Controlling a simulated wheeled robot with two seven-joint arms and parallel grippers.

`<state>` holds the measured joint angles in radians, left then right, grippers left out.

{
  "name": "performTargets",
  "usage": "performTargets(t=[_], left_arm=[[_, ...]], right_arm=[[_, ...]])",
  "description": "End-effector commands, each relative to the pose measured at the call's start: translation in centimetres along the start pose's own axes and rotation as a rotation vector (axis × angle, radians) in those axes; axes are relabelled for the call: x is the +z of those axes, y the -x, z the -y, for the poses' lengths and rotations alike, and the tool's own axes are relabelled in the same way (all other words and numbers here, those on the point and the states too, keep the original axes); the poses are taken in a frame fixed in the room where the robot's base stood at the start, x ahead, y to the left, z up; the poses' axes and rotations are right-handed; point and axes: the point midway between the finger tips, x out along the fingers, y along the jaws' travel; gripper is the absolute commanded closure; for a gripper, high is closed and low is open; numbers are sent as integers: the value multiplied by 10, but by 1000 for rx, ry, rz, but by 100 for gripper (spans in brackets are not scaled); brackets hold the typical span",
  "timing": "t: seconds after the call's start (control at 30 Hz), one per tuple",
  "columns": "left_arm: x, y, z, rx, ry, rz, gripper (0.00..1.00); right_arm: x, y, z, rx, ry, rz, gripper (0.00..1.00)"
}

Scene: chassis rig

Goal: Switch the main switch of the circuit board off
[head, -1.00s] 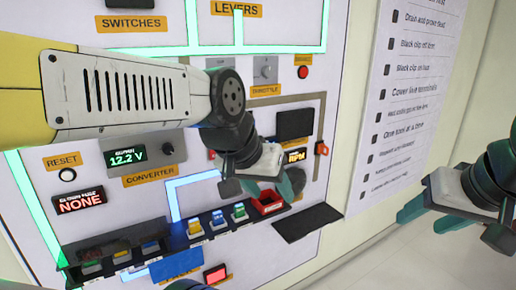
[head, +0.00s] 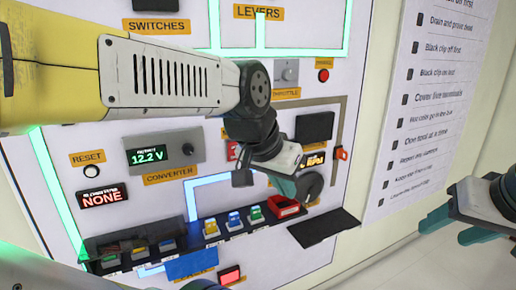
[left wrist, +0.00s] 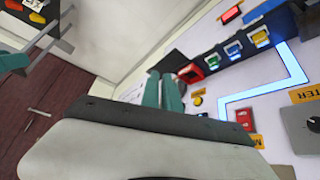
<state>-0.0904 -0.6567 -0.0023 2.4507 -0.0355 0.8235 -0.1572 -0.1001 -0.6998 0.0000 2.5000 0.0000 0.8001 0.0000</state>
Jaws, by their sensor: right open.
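The circuit board (head: 130,205) is the white upright panel with green and blue lit lines. No label reading main switch is legible, so I cannot tell which part it is. A red box-shaped part (head: 283,208) sits at the right end of a row of coloured blocks; it also shows in the left wrist view (left wrist: 190,74). My left gripper (head: 288,188) is in front of the board, just above this red part; contact cannot be told. Its teal fingers (left wrist: 163,92) lie close together, with nothing seen between them. My right gripper (head: 450,228) is open and empty at right.
A converter (head: 165,156) reads 12.2 V, with a reset button (head: 91,172) at its left. A dark shelf (head: 322,228) juts out right of the red part. A round dark knob (head: 312,187) and a red-tipped lever (head: 341,153) are nearby. A checklist (head: 440,100) hangs at right.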

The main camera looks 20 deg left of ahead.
Motion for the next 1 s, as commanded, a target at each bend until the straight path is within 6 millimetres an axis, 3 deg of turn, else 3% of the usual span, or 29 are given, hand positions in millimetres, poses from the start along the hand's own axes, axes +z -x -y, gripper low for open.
performTargets(t=[0.37,0.7,1.0], left_arm=[[-62,5,69,-89,-854,183,100],[-111,3,143,-35,-1624,445,100],[-135,1,186,83,-2039,615,100]], right_arm=[[0,0,0,0,0,0,47],[0,0,0,0,0,0,47],[0,0,0,0,0,0,47]])
